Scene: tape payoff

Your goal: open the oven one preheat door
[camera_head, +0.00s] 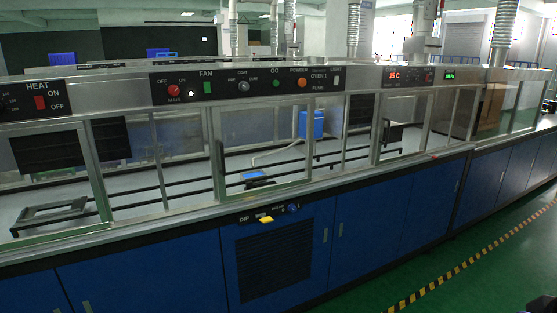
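A long oven line with a metal-framed glass front stands across the view. A control panel labelled OVEN 1 (250,83) runs along its top. Below the panel is a framed glass door (217,155) that appears shut. Another framed glass door (95,185) is at the left, under the HEAT panel (35,98). A third framed glass pane (378,135) is at the right, under the 25 C display (395,77). I cannot read a preheat label on any door. My gripper is not in view.
Blue cabinets (375,225) fill the front below the glass. A DIP control strip with a yellow part (265,220) sits above a vented panel (272,265). Green floor (490,285) with a yellow-black stripe (470,255) is open at the lower right.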

